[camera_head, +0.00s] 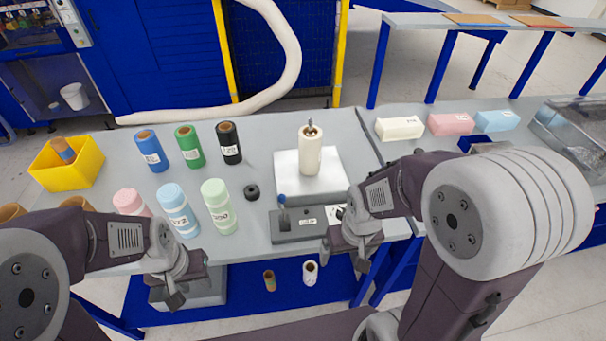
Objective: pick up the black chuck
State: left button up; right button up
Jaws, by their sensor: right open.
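A small black ring-shaped piece with a hole on top, which looks like the black chuck (252,192), lies on the grey table, left of the white machine block. Nothing touches it. My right gripper (345,262) is open near the table's front edge, to the right of and nearer than the chuck. My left gripper (180,290) is low at the front left, by the table's front edge and well away from the chuck. Its fingers are too small and dark to tell whether they are apart.
Pink, blue and green rolls (217,205) stand left of the chuck. Blue, green and black rolls (229,143) stand behind. The white block (318,185) carries a white roll on a spindle. A grey device with a blue-knobbed lever (298,232) stands in front of it.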

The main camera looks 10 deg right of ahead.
aim_at(252, 192)
jog(key=i+z, duration=0.1)
jog(key=z, duration=0.25)
jog(key=i+j+z, duration=0.1)
jog(key=z, duration=0.25)
jog(key=i+j+z, duration=0.1)
jog(key=z, duration=0.25)
jog(key=j+z, duration=0.1)
jog(key=j, duration=0.15)
